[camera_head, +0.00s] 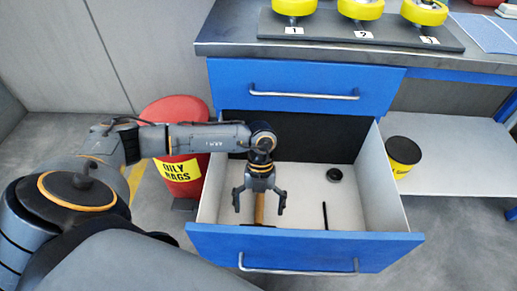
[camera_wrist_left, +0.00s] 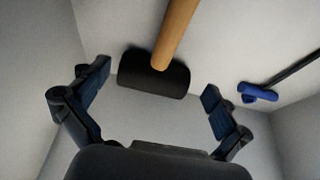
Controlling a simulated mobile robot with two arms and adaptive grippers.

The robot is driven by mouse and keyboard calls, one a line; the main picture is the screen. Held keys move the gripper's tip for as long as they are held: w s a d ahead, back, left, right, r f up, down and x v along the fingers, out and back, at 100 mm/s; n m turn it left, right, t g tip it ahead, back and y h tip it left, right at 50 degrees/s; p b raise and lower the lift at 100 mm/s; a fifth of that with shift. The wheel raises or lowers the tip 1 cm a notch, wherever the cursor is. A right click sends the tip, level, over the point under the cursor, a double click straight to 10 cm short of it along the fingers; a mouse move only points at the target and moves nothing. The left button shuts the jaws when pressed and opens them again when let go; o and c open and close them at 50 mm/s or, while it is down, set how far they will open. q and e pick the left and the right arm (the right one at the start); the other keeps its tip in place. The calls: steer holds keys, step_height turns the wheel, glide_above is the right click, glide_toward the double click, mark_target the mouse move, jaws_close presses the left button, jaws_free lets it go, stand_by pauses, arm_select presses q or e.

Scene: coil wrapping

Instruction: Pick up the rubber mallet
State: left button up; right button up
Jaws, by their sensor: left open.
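The rubber mallet lies in the open lower drawer (camera_head: 308,244), with a light wooden handle (camera_head: 260,212). In the left wrist view its black head (camera_wrist_left: 153,80) lies on the drawer floor, with the handle (camera_wrist_left: 178,30) running up from it. My left gripper (camera_head: 260,207) points down into the drawer over the mallet. It is open and empty, with its fingers apart on either side of the mallet; in the wrist view the fingertips (camera_wrist_left: 155,79) flank the head. I cannot tell the exact height. My right gripper is not in view.
A thin black rod (camera_head: 325,215) lies right of the mallet; its blue end (camera_wrist_left: 258,92) shows in the wrist view. A round black item (camera_head: 334,175) lies farther back. A closed blue drawer (camera_head: 300,88) sits above. A red bin (camera_head: 182,185) stands left, a yellow can (camera_head: 403,155) right.

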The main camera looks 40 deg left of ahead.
mark_target(259, 219)
arm_select(q)
steer(key=x, duration=0.2)
steer(key=shift+f+b, duration=0.3)
steer(key=shift+f, duration=0.15)
steer(key=shift+s+d+f, duration=0.1)
steer(key=shift+s+f, duration=0.15)
steer(key=shift+f, duration=0.3)
steer(key=shift+r, duration=0.1)
jaws_close()
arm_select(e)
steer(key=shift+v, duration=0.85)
